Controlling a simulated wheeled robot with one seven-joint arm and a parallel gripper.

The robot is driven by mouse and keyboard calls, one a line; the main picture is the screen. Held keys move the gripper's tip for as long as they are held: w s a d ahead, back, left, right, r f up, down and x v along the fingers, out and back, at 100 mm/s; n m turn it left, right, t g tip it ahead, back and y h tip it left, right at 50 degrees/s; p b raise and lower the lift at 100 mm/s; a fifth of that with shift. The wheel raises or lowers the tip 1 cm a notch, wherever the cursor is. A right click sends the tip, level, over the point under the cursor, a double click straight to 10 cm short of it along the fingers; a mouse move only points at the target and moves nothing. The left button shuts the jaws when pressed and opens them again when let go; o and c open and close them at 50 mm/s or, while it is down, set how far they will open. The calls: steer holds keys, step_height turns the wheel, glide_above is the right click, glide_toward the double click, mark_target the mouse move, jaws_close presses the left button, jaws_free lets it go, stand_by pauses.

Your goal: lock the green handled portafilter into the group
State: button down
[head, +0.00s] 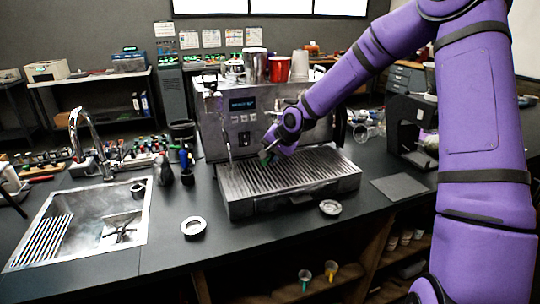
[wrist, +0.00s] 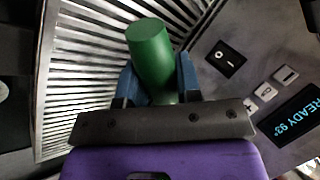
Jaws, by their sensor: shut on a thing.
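The green handle (wrist: 151,52) of the portafilter sits between the blue fingers of my gripper (wrist: 157,85), which is shut on it in the wrist view. In the head view my gripper (head: 270,153) is at the front of the espresso machine (head: 240,122), above the drip tray, with a bit of the green handle (head: 265,157) showing below it. The portafilter's basket and the group are hidden, so I cannot tell whether they touch.
The slatted drip tray (head: 285,176) lies below my gripper. A sink (head: 95,225) is at left and a grinder (head: 408,125) at right. Cups stand on the machine.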

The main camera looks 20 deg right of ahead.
steer(key=shift+r, duration=0.7)
stand_by(2.0)
steer(key=shift+d, duration=0.15)
steer(key=s+d+n+g+y, duration=0.2)
steer(key=d+n+g+y, duration=0.1)
steer(key=d+n, duration=0.4)
steer(key=shift+s+d+n+g, duration=0.4)
steer(key=shift+n+g, duration=0.2)
steer(key=shift+n, duration=0.2)
stand_by(1.1)
steer(key=shift+a, duration=0.1)
steer(key=c, duration=0.7)
jaws_free()
steer(key=v, duration=1)
steer(key=shift+s+d+r, duration=0.1)
steer(key=shift+d+r, duration=0.1)
steer(key=shift+r, duration=0.15)
